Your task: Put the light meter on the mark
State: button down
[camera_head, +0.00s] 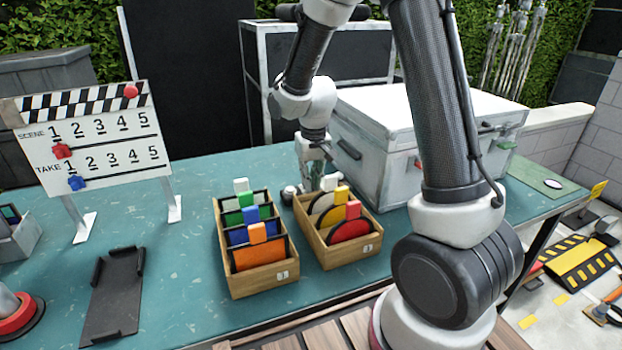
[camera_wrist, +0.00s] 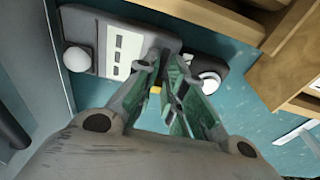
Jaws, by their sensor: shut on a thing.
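My gripper (camera_head: 315,168) points down at the back of the table, behind the two wooden boxes and left of the large case. In the wrist view my gripper (camera_wrist: 172,100) has its green fingers shut on the light meter (camera_wrist: 112,22), a dark grey body with a white dome and a pale panel. The fingers hide part of it. In the head view only a little of the light meter (camera_head: 290,191) shows, low behind the boxes. A dark green patch with a white oval, probably the mark (camera_head: 532,178), lies on the table's right end.
A clapperboard (camera_head: 95,140) and black tray (camera_head: 113,295) are left.

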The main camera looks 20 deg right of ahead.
jog(key=shift+f, duration=0.1)
jog(key=c, duration=1.5)
grip_release()
